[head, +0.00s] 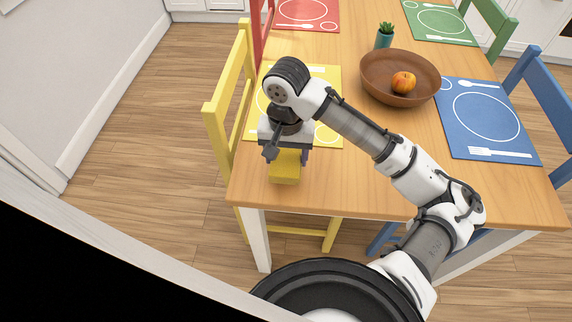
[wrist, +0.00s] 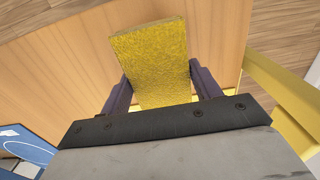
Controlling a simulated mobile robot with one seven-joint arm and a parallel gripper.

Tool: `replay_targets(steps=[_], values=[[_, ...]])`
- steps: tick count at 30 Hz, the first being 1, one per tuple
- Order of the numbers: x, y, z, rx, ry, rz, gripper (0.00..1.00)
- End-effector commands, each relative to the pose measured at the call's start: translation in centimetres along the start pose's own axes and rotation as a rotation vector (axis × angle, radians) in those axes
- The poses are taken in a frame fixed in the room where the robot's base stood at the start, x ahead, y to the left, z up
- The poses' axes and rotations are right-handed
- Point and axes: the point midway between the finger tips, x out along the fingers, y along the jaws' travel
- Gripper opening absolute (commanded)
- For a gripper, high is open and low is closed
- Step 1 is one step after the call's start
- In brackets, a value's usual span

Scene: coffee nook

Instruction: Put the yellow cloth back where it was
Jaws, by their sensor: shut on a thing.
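The yellow cloth (head: 285,168) is a folded, flat block in my gripper, near the table's near left corner in the head view. In the wrist view the cloth (wrist: 152,62) stands out between the two dark fingers, with wood table behind it. My gripper (head: 289,153) is shut on the cloth. It also shows in the wrist view (wrist: 158,88). Whether the cloth touches the table, I cannot tell. My gripper covers part of the yellow placemat (head: 327,88), which lies just beyond it.
The wooden table (head: 345,180) is bare along its near edge. A blue placemat (head: 455,125), a small potted plant (head: 384,38) and a yellow chair (head: 220,110) stand around.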

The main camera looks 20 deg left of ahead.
Motion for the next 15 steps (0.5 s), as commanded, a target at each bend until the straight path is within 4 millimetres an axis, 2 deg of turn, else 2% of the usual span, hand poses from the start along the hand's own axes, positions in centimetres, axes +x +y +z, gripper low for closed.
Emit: replay_targets(steps=[9, 15], values=[[3.6, 0.1, 0.0, 0.0, -0.001, 0.001, 0.41], [4.3, 0.0, 0.0, -0.001, 0.0, 0.0, 0.41]])
